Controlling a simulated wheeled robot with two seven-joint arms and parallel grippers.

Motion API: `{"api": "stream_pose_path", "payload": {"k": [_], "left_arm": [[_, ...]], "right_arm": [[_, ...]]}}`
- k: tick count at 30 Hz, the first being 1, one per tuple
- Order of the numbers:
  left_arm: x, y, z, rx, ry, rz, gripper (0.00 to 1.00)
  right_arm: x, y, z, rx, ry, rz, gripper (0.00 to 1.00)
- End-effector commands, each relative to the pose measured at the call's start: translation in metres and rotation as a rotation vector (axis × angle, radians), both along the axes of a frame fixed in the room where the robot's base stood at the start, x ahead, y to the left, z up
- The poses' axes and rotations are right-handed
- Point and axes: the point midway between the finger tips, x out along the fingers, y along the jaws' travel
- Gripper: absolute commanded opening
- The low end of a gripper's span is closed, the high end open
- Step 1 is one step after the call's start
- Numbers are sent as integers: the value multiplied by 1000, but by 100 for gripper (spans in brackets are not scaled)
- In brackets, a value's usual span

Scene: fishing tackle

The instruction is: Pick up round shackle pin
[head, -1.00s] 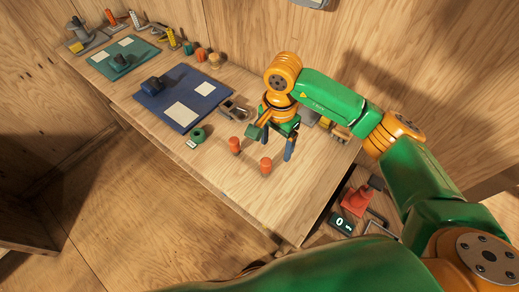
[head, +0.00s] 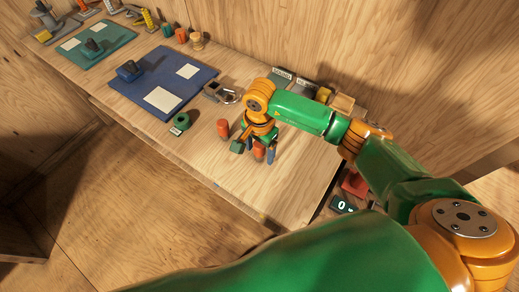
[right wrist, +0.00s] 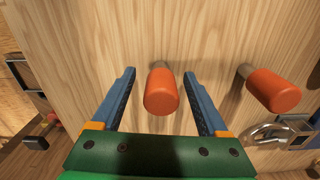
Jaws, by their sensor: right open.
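Two orange round-headed pins stand upright on the wooden table; which is the round shackle pin I cannot tell. One orange pin (head: 258,151) is at my right gripper (head: 259,149), partly hidden by it in the head view. In the right wrist view this pin (right wrist: 161,93) stands between the two blue fingers of the right gripper (right wrist: 160,75), with a gap on each side. The gripper is open and holds nothing. The other orange pin (head: 223,128) stands apart, outside the fingers; it also shows in the right wrist view (right wrist: 270,89). My left gripper is not in view.
A metal shackle (head: 232,96) lies beyond the pins. A blue mat (head: 190,92) and a green mat (head: 108,46) lie farther left. The table's front edge is close; bare wood lies right of the gripper.

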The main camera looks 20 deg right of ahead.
Motion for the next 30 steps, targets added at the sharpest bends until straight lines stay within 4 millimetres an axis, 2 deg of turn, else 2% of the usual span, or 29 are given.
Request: {"api": "stream_pose_path", "payload": {"k": [3, 8, 11, 15, 17, 26, 30], "left_arm": [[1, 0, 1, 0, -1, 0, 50], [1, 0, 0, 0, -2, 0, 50], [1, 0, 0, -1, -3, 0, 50], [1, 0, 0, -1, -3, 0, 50], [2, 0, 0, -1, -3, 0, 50], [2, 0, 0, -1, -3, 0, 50], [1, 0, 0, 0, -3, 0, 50]], "right_arm": [[0, 0, -9, 0, 0, 1, 77], [0, 0, -10, 1, -1, 1, 77], [0, 0, -9, 1, -1, 1, 53], [0, 0, -9, 1, -1, 1, 15], [0, 0, -9, 1, -1, 1, 0], [0, 0, -8, 1, -2, 1, 0], [1, 0, 1, 3, -4, 0, 0]]}}
